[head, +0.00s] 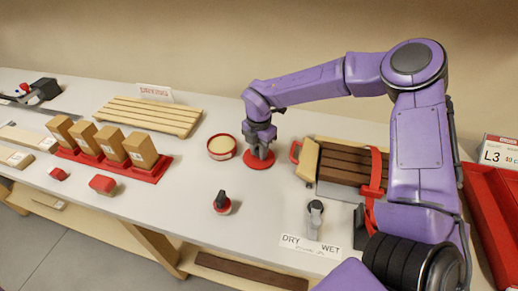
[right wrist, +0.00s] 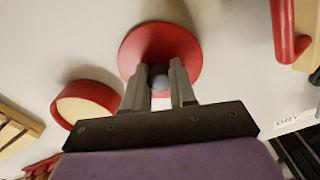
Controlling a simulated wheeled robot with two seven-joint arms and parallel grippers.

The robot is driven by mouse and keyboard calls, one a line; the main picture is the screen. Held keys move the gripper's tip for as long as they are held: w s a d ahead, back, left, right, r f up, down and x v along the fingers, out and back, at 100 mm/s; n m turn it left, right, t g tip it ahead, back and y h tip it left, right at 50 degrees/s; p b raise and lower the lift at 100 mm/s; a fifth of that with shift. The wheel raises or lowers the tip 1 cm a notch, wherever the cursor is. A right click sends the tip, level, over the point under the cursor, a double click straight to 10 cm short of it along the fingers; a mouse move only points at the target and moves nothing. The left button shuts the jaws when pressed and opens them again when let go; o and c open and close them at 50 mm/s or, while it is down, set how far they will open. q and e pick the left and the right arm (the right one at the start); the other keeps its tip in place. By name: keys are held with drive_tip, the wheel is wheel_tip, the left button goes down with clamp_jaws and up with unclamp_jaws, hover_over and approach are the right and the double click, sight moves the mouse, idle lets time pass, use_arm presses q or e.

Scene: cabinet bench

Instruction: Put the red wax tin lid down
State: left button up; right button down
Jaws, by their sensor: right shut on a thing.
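The red wax tin lid (head: 258,160) is a flat red disc at the bench's middle, low at or just over the white top; I cannot tell if it touches. My right gripper (head: 259,141) is above it, pointing down, shut on the lid's small grey knob. In the right wrist view the lid (right wrist: 165,45) lies under the fingertips (right wrist: 159,80), which hold the knob. The open red wax tin (head: 221,147), with pale wax inside, stands just left of the lid; it also shows in the right wrist view (right wrist: 88,104). My left gripper is not in view.
A wooden block with a red handle (head: 307,160) and brown slats (head: 345,163) stand close right. A slatted drying rack (head: 150,115) and a red tray of wooden blocks (head: 150,175) are left. Bench between is clear.

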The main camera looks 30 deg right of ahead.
drive_tip(key=shift+f, duration=0.25)
drive_tip(key=c, duration=0.9)
unclamp_jaws()
drive_tip(key=shift+r, duration=0.1)
drive_tip(key=shift+r, duration=0.3)
drive_tip(key=shift+w+r, duration=0.1)
drive_tip(key=shift+r, duration=0.3)
wheel_tip(320, 180, up, 11)
drive_tip(key=shift+b, duration=0.75)
drive_tip(key=shift+f, duration=0.1)
